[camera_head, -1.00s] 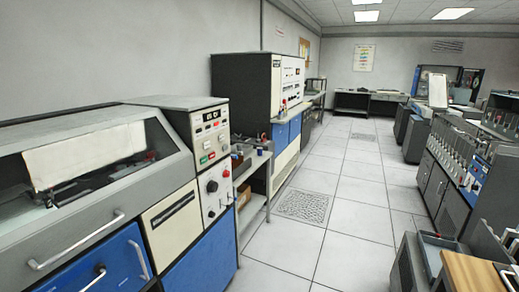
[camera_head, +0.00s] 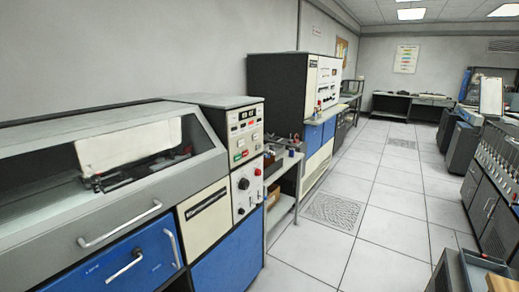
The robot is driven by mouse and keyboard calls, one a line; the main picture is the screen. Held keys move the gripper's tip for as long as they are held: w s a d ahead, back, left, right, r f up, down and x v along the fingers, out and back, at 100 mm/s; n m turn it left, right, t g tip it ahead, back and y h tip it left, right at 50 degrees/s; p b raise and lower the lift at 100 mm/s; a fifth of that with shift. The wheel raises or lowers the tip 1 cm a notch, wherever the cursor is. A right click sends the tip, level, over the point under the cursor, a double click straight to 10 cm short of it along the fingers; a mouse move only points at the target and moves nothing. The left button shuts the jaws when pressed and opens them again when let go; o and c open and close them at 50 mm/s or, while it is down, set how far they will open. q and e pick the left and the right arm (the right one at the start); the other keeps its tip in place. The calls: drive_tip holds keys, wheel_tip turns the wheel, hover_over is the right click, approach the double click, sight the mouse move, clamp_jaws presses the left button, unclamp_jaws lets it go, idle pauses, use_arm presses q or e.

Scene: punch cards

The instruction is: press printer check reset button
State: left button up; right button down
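The printer (camera_head: 25,188) stands at the left in the head view, grey with a clear slanted cover, white paper (camera_head: 130,146) inside and blue lower panels. At its right end is a cream control panel (camera_head: 246,141) with small displays, a green button (camera_head: 238,156), a red button (camera_head: 257,150) and other small buttons. Below it a second panel (camera_head: 246,188) carries a black knob (camera_head: 243,184) and a red knob (camera_head: 257,172). Labels are too small to read, so I cannot tell which one is the check reset button. Neither of my grippers is in view.
A low table (camera_head: 283,170) with small items stands right of the printer. Behind it is a tall black and cream cabinet (camera_head: 280,92). The tiled floor (camera_head: 375,219) is open through the middle. Other machines (camera_head: 497,185) line the right side.

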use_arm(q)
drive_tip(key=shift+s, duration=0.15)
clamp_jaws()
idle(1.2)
